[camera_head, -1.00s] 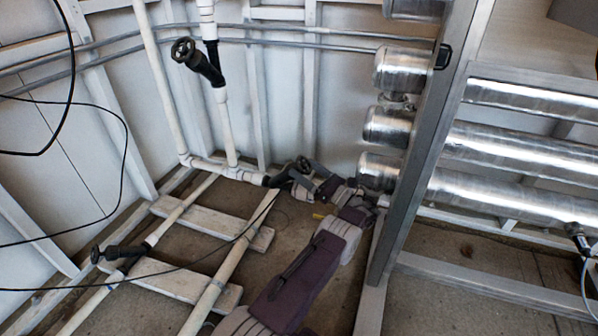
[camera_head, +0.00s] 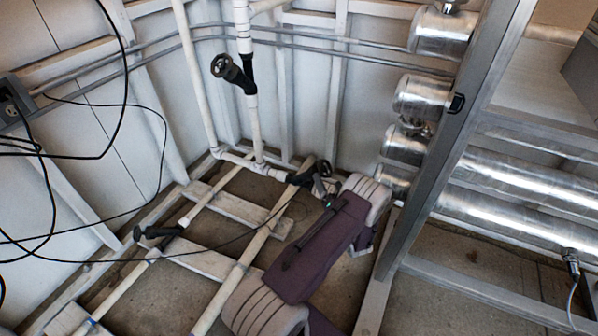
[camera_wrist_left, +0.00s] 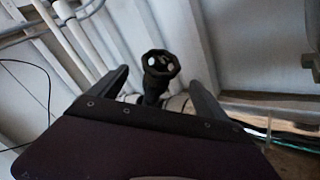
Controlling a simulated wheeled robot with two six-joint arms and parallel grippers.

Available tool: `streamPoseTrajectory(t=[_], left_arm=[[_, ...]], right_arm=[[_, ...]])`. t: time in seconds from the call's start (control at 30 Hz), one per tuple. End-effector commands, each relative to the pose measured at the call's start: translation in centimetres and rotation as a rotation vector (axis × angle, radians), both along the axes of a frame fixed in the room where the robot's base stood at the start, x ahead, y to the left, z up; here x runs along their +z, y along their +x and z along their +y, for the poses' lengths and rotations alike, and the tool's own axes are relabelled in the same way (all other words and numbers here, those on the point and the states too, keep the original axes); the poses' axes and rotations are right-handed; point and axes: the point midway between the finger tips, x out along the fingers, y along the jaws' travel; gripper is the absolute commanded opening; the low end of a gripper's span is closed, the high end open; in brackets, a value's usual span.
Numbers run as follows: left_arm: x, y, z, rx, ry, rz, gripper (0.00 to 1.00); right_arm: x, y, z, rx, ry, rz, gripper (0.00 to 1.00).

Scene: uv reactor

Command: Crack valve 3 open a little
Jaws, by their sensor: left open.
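Three black valves show in the head view, with no readable numbers, so I cannot tell which is valve 3. One handwheel valve (camera_head: 323,168) sits low by the back wall, at the end of a floor pipe. My left gripper (camera_head: 322,187) is right at it, partly hidden by my own wrist. In the left wrist view this black handwheel (camera_wrist_left: 160,66) stands between the two open fingers of my left gripper (camera_wrist_left: 157,76), apparently without contact. A second valve (camera_head: 226,68) is on the upright white pipe. A third valve (camera_head: 158,233) is on a floor pipe at left.
Steel cylinders (camera_head: 425,97) and a grey metal post (camera_head: 440,150) stand close on the right of my arm. Loose black cables (camera_head: 128,120) hang at left. White pipes and wooden boards (camera_head: 205,262) cross the floor.

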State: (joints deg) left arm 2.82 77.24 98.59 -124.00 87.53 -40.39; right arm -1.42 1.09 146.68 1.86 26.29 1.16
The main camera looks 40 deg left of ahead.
Motion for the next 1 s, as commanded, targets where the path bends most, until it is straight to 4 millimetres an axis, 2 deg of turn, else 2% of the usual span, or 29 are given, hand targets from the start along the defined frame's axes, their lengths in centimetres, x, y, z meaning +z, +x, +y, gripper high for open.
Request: streamPoseTrajectory(t=[0.03, 0.13, 0.17, 0.4, 0.63, 0.9, 1.0], left_arm=[[0.6, -0.6, -1.2, -0.005, 0.000, 0.006, 0.87], [0.6, -1.8, -3.3, -0.005, 0.001, 0.004, 0.87], [1.1, -2.0, -3.3, 0.007, -0.001, -0.007, 0.87], [6.8, -2.6, -1.7, 0.131, -0.064, -0.109, 0.87], [11.9, -4.8, -0.5, 0.276, -0.158, -0.210, 0.87], [16.3, -9.9, -0.1, 0.501, -0.341, -0.352, 0.87], [17.0, -12.3, -0.5, 0.600, -0.428, -0.410, 0.87]], right_arm=[[1.5, 0.0, 0.0, 0.000, 0.000, 0.000, 0.28], [2.8, 0.0, 0.0, 0.000, 0.000, 0.000, 0.28], [2.8, 0.0, 0.0, 0.000, 0.000, 0.000, 0.28], [3.4, 0.0, 0.0, 0.000, 0.000, 0.000, 0.28], [4.6, 0.0, 0.0, 0.000, 0.000, 0.000, 0.28], [6.0, 0.0, 0.0, 0.000, 0.000, 0.000, 0.28], [6.4, 0.0, 0.0, 0.000, 0.000, 0.000, 0.28]])
